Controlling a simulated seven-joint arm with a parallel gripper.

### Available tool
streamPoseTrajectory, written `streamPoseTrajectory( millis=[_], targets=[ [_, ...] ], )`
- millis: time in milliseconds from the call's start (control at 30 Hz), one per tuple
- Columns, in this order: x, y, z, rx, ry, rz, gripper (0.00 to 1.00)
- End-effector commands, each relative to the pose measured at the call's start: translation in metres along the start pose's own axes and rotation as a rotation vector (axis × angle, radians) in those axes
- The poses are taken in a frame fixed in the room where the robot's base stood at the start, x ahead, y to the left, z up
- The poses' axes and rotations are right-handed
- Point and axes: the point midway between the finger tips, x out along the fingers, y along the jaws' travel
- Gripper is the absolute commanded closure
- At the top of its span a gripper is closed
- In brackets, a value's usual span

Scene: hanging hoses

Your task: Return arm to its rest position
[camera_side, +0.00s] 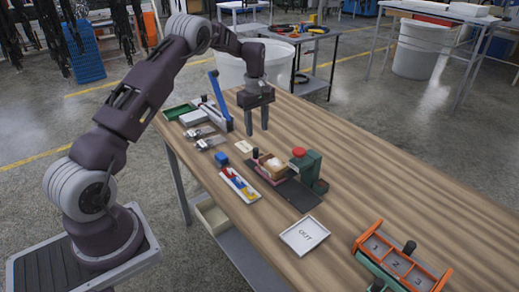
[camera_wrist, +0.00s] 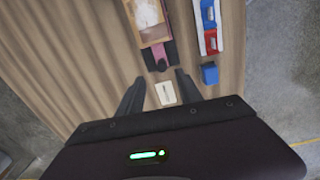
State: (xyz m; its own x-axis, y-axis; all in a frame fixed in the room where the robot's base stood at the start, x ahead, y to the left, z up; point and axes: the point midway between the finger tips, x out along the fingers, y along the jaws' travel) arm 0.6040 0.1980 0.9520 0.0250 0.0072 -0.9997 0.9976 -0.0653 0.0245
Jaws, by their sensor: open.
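My gripper (camera_side: 257,130) hangs pointing down over the wooden table (camera_side: 370,160), near its far half. Its two dark fingers are apart with nothing between them. In the wrist view my gripper (camera_wrist: 158,90) also shows open, with a small pale card (camera_wrist: 166,93) on the table seen beyond the fingertips. My arm bends over from its base at the left. The height of the fingertips above the table is hard to tell.
Near my gripper stand a blue-handled lever tool (camera_side: 219,98), a blue block (camera_side: 222,158), a tray of coloured pieces (camera_side: 240,184) and a fixture with a red knob (camera_side: 300,160). A white "OUT" tray (camera_side: 304,235) and an orange-framed rack (camera_side: 400,258) are nearer.

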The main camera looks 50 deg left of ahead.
Motion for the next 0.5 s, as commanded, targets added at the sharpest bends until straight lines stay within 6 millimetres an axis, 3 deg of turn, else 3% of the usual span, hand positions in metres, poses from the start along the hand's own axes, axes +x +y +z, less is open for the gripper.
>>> streamPoseTrajectory(
  millis=[100, 167, 200, 300, 400, 500],
  targets=[
    [-0.093, -0.012, 0.050, 0.208, 0.024, 0.081, 0.58],
    [-0.139, -0.031, 0.083, 0.345, 0.041, 0.123, 0.58],
    [-0.165, -0.047, 0.105, 0.437, 0.055, 0.150, 0.58],
    [-0.216, -0.101, 0.157, 0.674, 0.099, 0.214, 0.58],
    [-0.244, -0.167, 0.203, 0.915, 0.159, 0.270, 0.58],
    [-0.248, -0.233, 0.236, 1.140, 0.232, 0.315, 0.58]
  ],
)
